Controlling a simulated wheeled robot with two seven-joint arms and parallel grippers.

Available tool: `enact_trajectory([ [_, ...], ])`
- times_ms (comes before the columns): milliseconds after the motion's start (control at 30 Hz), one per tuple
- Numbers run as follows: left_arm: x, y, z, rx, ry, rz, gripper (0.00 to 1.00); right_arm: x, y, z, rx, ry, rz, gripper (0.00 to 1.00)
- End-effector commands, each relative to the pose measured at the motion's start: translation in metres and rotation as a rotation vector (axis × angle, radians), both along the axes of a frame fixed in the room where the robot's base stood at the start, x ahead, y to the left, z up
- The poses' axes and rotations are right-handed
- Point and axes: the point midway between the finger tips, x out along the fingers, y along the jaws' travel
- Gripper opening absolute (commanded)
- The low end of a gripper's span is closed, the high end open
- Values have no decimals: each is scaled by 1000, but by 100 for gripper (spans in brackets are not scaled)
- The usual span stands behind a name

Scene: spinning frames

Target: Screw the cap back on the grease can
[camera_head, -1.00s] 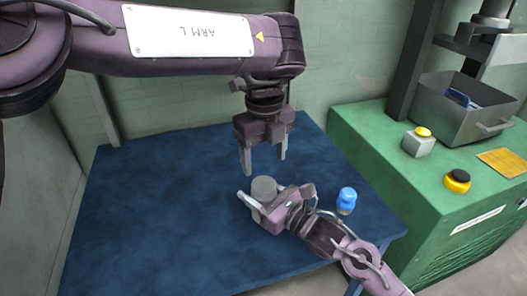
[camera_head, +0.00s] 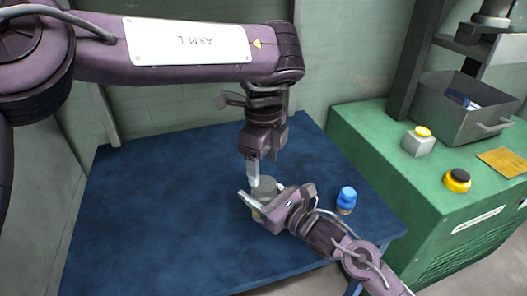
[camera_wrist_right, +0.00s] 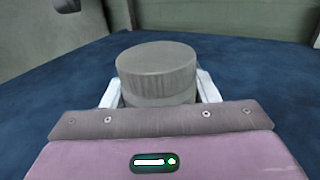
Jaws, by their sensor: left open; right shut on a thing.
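The grease can (camera_head: 257,215) stands on the blue table, with a grey ribbed cap (camera_head: 264,184) on its top. The cap also shows in the right wrist view (camera_wrist_right: 156,66), sitting level on the can (camera_wrist_right: 158,99); I cannot tell how tightly it is threaded. My right gripper (camera_head: 257,207) is shut around the can from the near right side. My left gripper (camera_head: 258,174) is open and points down right above the cap. Its near finger shows in front of the cap's back edge; the other finger is mostly hidden, and contact with the cap is unclear.
A small blue-topped bottle (camera_head: 346,200) stands on the table (camera_head: 150,220) to the right. A green cabinet (camera_head: 400,180) beside the table carries a grey bin (camera_head: 465,105) and yellow and black buttons. The table's left side is clear.

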Motion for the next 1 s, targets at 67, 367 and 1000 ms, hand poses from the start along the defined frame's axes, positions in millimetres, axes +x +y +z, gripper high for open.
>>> enact_trajectory([
  [67, -1, 0, -14, 2, 4, -1, 67, 0, 0, 1, 1, -2, -1, 0],
  [367, 0, 0, -47, 1, 0, -1, 67, 0, 0, 1, 1, -2, 0, 0],
  [1000, 0, 0, -50, 0, 1, -1, 29, 0, 0, 1, 1, -1, -1, 0],
])
